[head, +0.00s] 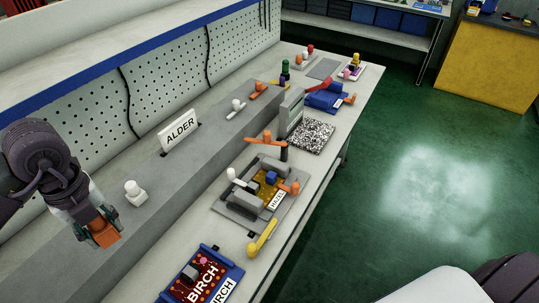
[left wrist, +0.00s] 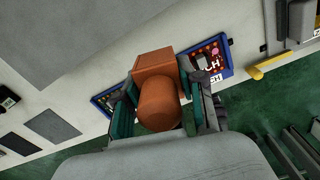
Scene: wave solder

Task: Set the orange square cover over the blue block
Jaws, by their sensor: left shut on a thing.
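My left gripper (head: 98,234) is shut on the orange square cover (head: 106,236), held in the air at the left of the head view, over the near end of the bench. In the left wrist view the cover (left wrist: 154,64) shows a square body and a round knob between the fingers of the left gripper (left wrist: 160,108). The blue block (head: 271,178) sits on the amber board in the grey HAZEL fixture (head: 239,212), well to the right of the cover. My right gripper is not in view.
A grey raised ledge (head: 178,170) carries a white knobbed piece (head: 135,193) and the ALDER sign (head: 178,131). The BIRCH board (head: 204,274) lies in front of the HAZEL fixture. A yellow handle (head: 262,238), white clamp and orange clamps stand around the fixture.

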